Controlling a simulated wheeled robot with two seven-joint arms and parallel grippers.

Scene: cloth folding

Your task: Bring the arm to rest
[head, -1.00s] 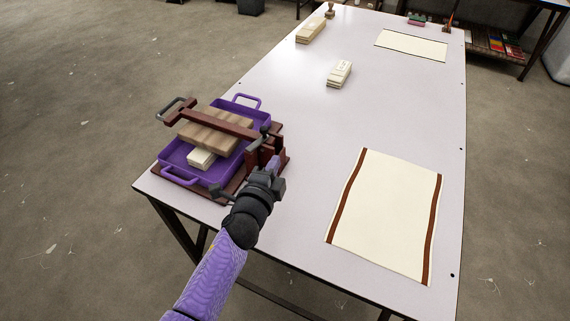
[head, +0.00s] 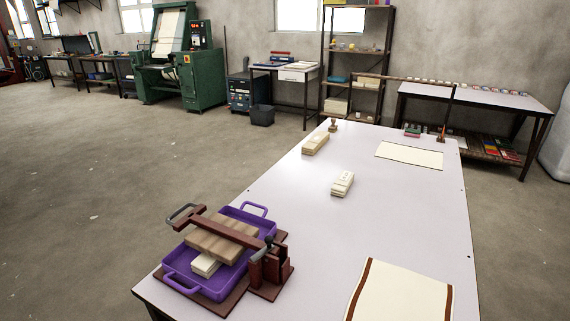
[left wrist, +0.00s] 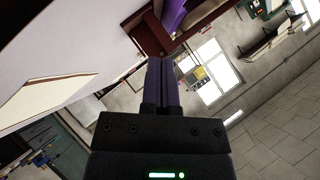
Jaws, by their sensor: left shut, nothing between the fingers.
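My left gripper (left wrist: 160,64) shows only in the left wrist view. Its purple fingers are together and empty. Beyond the fingertips are a dark red wooden part (left wrist: 152,40) and a bit of purple at the top edge; the gap between them and the fingers is hard to judge. In the head view no arm shows. The purple tray (head: 180,283) sits in the dark red press (head: 270,272) at the table's near left corner. A wooden block (head: 222,248) under the press bar lies over a pale folded piece (head: 204,265) in the tray.
A cream cloth with brown stripes (head: 402,292) lies flat at the near right of the white table (head: 300,215). Pale stacks (head: 342,184) and (head: 315,144) and another flat cloth (head: 408,155) lie farther back.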

